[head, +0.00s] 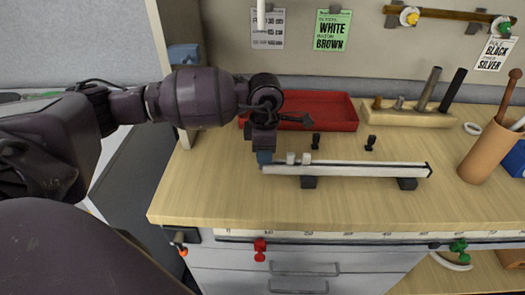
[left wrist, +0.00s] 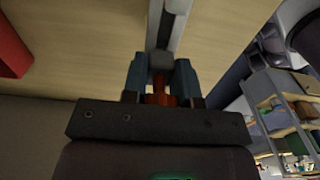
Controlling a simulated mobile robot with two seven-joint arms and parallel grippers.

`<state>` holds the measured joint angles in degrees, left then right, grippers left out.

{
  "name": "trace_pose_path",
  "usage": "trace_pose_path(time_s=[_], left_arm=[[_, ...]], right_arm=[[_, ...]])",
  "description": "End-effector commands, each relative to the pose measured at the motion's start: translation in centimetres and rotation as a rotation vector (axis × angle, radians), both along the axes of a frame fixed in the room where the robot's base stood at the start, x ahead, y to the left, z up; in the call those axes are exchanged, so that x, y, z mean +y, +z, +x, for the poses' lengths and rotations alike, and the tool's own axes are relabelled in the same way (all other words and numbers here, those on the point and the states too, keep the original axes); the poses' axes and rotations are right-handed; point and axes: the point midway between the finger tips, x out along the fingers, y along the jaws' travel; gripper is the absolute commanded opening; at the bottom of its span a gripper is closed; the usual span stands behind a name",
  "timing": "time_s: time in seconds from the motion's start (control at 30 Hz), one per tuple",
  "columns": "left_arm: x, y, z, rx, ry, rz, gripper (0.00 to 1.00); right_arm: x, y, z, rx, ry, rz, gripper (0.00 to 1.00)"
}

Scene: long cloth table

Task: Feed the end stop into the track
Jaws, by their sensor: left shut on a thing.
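The pale track (head: 360,170) lies across the table on two dark supports, with a dark slot along its top; its near end also shows in the left wrist view (left wrist: 177,25). Two small white pieces (head: 298,158) sit on it near its left end. My left gripper (head: 264,157) points down at that left end. In the left wrist view its blue fingers (left wrist: 160,78) are shut on a small grey block, which I take as the end stop (left wrist: 160,61), in line with the track. Whether the block is inside the slot I cannot tell. My right gripper is out of view.
A red tray (head: 335,112) lies behind the track, with two small dark pieces (head: 316,141) (head: 370,142) between. A wooden holder with pegs (head: 420,116) stands at the back right, a tan cup (head: 488,155) at the right.

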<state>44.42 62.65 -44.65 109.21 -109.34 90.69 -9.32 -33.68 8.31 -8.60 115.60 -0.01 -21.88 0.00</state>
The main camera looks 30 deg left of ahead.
Motion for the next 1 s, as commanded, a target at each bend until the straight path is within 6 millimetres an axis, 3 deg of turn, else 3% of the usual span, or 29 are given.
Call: trace_pose_path(time_s=[1.0], left_arm=[[-1.8, 0.0, 1.1, -0.001, 0.0, -0.001, 0.07]], right_arm=[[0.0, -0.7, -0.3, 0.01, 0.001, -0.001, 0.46]])
